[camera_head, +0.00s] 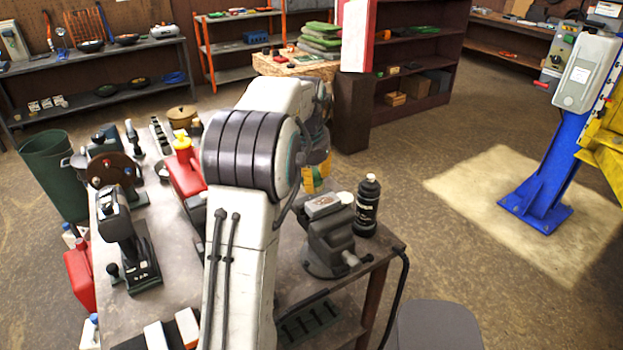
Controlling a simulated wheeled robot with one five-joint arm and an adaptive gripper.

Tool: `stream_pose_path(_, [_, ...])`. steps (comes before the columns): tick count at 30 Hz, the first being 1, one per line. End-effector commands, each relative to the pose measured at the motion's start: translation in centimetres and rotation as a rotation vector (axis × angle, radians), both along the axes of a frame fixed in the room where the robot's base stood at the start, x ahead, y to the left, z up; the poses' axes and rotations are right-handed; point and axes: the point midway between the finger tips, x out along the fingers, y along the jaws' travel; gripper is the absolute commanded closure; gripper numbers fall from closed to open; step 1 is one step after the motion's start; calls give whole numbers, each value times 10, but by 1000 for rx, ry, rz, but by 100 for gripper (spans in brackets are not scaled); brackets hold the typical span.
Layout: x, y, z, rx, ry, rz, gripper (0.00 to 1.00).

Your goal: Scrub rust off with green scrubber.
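My white arm with grey bands rises through the middle of the view and reaches over the workbench (280,262). Its far end is hidden behind the thick elbow, so I cannot make out my gripper's fingers. A grey bench vise (330,240) stands at the bench's right end, with a pale, flat-topped part (323,205) at its top. I cannot tell whether that part is rusty. A yellow-orange item (314,180) shows just behind my arm, partly hidden. I cannot pick out a green scrubber for certain. Green folded pads (320,38) are stacked on a wooden box at the back.
A black bottle (367,205) stands right of the vise. A red container (186,175), a black upright tool (130,240) and several small items crowd the bench's left side. A green bin (48,168) stands left. A blue lift post (548,175) stands right, with open floor between.

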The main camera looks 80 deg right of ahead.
Motion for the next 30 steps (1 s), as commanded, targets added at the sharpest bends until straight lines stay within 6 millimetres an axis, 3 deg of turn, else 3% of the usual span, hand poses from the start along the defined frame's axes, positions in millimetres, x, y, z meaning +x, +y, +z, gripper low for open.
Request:
stream_pose_path(7, [0,0,2,-1,0,0,93])
stream_pose_path(20, [0,0,28,-2,0,0,93])
stream_pose_path(30, [0,0,30,-1,0,0,93])
